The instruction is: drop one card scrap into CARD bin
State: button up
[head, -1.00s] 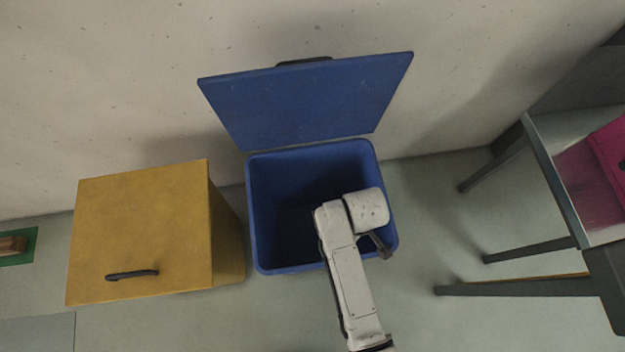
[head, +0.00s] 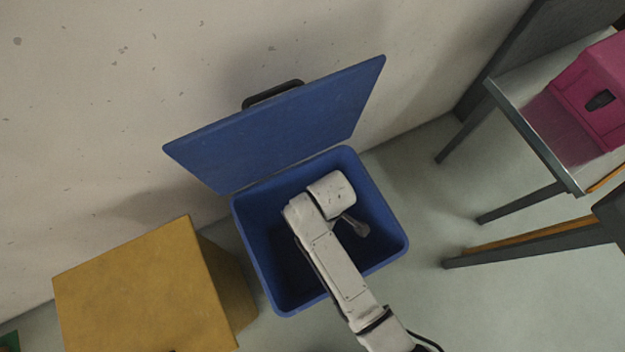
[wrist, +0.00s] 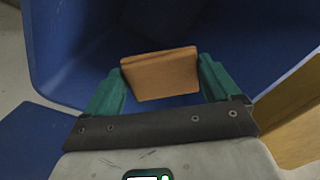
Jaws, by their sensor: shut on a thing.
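An orange-brown card scrap (wrist: 160,75) is held between the green fingers of my gripper (wrist: 160,80) in the wrist view. The blue bin (head: 375,215) stands open on the floor by the wall, with its blue lid (head: 285,125) raised. In the head view my arm reaches over the bin's opening, and the fingers and the scrap are hidden behind my wrist. In the wrist view the bin's blue inside (wrist: 240,40) lies beyond the scrap. I see no label on the bin.
A closed yellow bin (head: 130,285) stands to the left of the blue one. At the right is a metal-edged table (head: 530,130) with a magenta box (head: 590,95) on it. Table legs stand on the floor right of the bin. Floor between is clear.

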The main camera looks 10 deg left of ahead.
notch_tip(320, 180, down, 5)
jog(key=b, duration=0.4)
jog(key=shift+r, duration=0.15)
jog(key=o, duration=0.7)
jog(key=shift+o, duration=0.2)
notch_tip(320, 180, up, 11)
jog(key=shift+f+p, duration=0.1)
jog(key=shift+p, duration=0.55)
